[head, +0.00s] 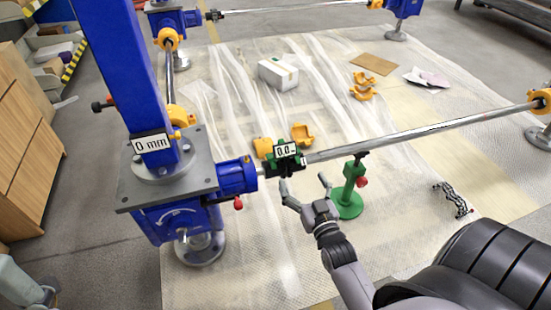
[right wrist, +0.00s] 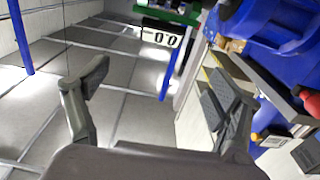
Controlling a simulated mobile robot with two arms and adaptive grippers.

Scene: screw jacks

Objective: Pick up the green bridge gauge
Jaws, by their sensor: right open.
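The green bridge gauge (head: 286,163), with a white display reading about 0.0, sits on the steel shaft beside the blue gearbox in the head view. In the right wrist view the gauge (right wrist: 184,12) shows at the top, its lower parts cut by the frame edge or hidden. My right gripper (head: 305,187) is open and empty, just below and to the right of the gauge, apart from it. In the right wrist view the fingers (right wrist: 155,92) are spread wide with nothing between them. A grey part at the lower left may be my left gripper (head: 44,294); its jaws are unclear.
A blue screw jack (head: 183,214) with a column stands left of the gauge. A green stand (head: 349,203) with a red knob is close right of my right gripper. Orange coupling shells (head: 302,134) lie behind the shaft. A black chain (head: 454,200) lies to the right.

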